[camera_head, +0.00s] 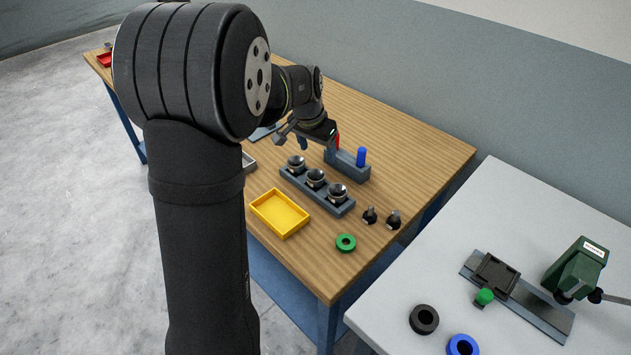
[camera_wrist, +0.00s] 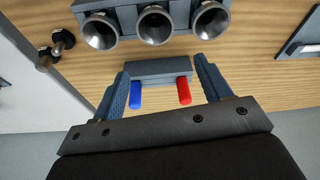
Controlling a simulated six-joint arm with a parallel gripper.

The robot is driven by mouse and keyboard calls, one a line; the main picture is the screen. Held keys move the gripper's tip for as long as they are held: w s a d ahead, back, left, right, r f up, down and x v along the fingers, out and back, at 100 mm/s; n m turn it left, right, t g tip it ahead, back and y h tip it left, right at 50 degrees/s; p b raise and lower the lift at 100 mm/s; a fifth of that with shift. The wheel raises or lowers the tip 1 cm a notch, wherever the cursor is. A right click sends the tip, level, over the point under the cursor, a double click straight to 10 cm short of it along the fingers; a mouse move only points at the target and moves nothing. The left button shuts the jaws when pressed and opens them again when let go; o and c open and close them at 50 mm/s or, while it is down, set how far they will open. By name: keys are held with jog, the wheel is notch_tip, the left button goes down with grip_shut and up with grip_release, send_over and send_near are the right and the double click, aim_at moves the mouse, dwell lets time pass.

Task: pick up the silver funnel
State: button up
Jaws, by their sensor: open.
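Three silver funnels sit in a row in a dark grey rack (camera_head: 299,185): a rear one (camera_head: 296,163), a middle one (camera_head: 315,177) and a front one (camera_head: 338,192). They look alike, mouths up. In the wrist view they line the top edge, left (camera_wrist: 101,31), middle (camera_wrist: 154,25) and right (camera_wrist: 210,19). My gripper (camera_head: 292,139) is open and empty, above the table near the rear funnel. In the wrist view its two fingers (camera_wrist: 161,72) point towards the funnels, which lie beyond the tips.
A grey block (camera_head: 350,169) with a blue peg (camera_head: 361,156) and a red peg (camera_wrist: 184,91) stands beside the rack. A yellow tray (camera_head: 280,213), a green ring (camera_head: 346,243) and two dark knobs (camera_head: 369,215) are near the front. A white table (camera_head: 400,290) stands to the right.

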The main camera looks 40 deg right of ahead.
notch_tip(320, 180, up, 9)
jog(key=m+y, duration=0.2)
jog(key=y, duration=0.1)
send_over(316, 170)
jog(key=s+a, duration=0.1)
jog(key=s, duration=0.1)
notch_tip(316, 170, down, 12)
jog(key=f, duration=0.4)
jog(key=shift+w+a+f, duration=0.25)
jog(key=shift+w+f, duration=0.05)
jog(key=shift+f, duration=0.05)
jog(key=c, duration=1.2)
jog(key=shift+c, duration=0.2)
jog(key=shift+r, duration=0.1)
